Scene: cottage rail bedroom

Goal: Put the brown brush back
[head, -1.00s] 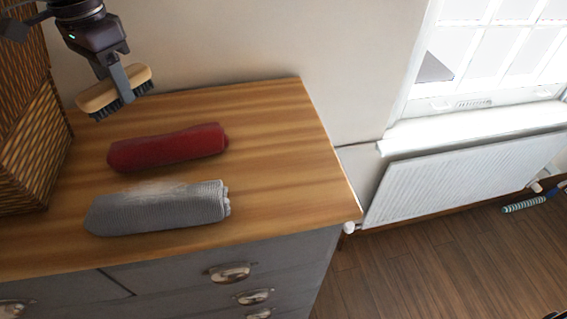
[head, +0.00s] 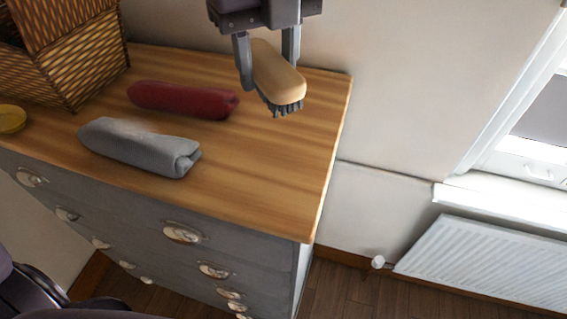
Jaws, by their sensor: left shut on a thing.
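The brush (head: 277,74) has a light tan wooden back and dark bristles facing down. My left gripper (head: 267,70) comes in from the top and is shut on the brush, with one finger on each side of it. The brush is held over the right part of the wooden dresser top (head: 265,165), and it seems to be above the surface. My right gripper is not in view.
A rolled red towel (head: 182,99) and a rolled grey towel (head: 138,147) lie on the dresser top. A wicker basket (head: 75,75) stands at the back left, with a yellow round object (head: 11,119) beside it. The dresser top's right side is clear. A radiator (head: 490,262) is at right.

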